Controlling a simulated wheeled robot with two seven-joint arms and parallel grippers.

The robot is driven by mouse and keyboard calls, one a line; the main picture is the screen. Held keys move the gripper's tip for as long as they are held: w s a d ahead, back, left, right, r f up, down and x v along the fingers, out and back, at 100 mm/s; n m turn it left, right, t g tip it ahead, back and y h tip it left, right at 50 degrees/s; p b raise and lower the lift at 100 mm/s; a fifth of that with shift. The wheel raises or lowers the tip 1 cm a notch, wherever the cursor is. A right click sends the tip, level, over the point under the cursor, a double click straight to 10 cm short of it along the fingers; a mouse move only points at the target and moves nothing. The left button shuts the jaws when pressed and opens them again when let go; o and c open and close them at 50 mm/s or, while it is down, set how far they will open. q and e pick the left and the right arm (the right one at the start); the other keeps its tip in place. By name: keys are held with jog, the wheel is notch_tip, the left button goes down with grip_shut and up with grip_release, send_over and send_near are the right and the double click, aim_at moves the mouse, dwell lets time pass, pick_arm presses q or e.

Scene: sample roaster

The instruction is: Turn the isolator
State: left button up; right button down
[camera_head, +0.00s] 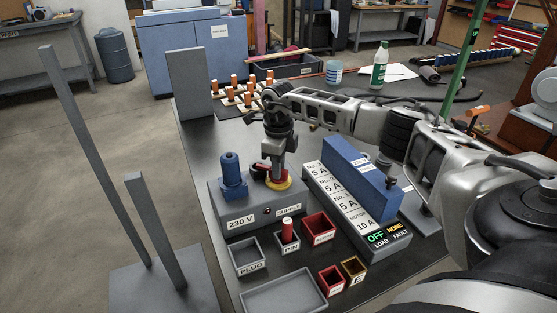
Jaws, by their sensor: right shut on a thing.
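The isolator is a red handle (259,171) on a round yellow plate (284,184), on top of a grey box (251,211) labelled 230 V and SUPPLY. My right gripper (276,174) reaches down from above and is shut on the red handle, hiding part of it. A blue cylinder (232,172) stands on the same box, left of the handle. The display (386,240) at the near end of the labelled strip reads OFF and NONE, above LOAD and FAULT. My left gripper is not in view.
Small trays labelled PLUG (246,257) and PIN (287,238) and red bins (318,228) stand in front of the box. A blue block (362,175) lies to the right. Orange-topped pegs (247,97) and a grey upright panel (190,82) stand behind.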

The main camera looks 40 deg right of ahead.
jog(key=m+p, duration=0.2)
jog(key=m, duration=0.2)
jog(key=shift+r+m, duration=0.15)
jog(key=shift+m, duration=0.15)
jog(key=shift+m+p, duration=1.2)
jog(key=shift+m, duration=1.1)
jog(key=c, duration=1.3)
grip_release()
notch_tip(320, 180, up, 16)
jog(key=shift+f, duration=0.1)
